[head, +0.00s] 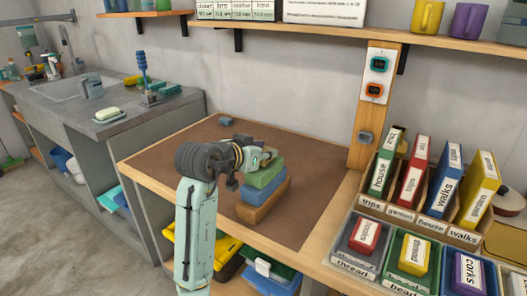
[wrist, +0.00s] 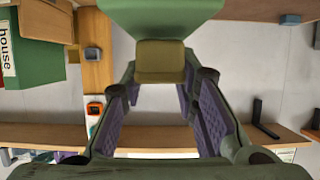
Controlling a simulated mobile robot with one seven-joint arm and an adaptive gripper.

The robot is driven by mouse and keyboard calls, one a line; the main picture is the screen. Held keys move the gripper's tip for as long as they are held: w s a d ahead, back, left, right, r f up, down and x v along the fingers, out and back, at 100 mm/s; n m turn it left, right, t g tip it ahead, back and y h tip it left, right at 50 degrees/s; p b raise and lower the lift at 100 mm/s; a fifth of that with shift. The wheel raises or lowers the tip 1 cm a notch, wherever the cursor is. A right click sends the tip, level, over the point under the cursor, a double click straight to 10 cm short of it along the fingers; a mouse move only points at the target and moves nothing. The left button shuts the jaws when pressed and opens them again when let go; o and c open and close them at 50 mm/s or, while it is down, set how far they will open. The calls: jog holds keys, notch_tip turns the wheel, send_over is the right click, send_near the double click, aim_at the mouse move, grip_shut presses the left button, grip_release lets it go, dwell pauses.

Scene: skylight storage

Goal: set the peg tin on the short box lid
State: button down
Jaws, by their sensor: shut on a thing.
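My gripper (wrist: 160,76) points forward, its two purple-padded fingers shut on a small olive block, which I take for the peg tin (wrist: 160,60). No label shows on it. In the head view my gripper (head: 264,158) is close over the green top (head: 266,174) of a stack on the brown mat. A blue box (head: 263,193) and an orange-brown one (head: 262,209) lie beneath. The gap between the held tin and the stack is hard to judge. A green surface fills the top of the wrist view. I cannot tell which surface is the short box lid.
A small grey block (head: 226,120) lies at the mat's back edge. At right stand a rack of upright labelled boxes (head: 413,172) and labelled trays (head: 407,253) with small tins. A wooden post (head: 372,130) rises behind. The brown mat (head: 312,185) is clear right of the stack.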

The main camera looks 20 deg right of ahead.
jog(key=shift+f, duration=0.45)
dwell(0.3)
jog(key=c, duration=1.2)
grip_release()
jog(key=shift+p+v, duration=1.15)
jog(key=shift+v, duration=2.85)
jog(key=shift+s, duration=0.15)
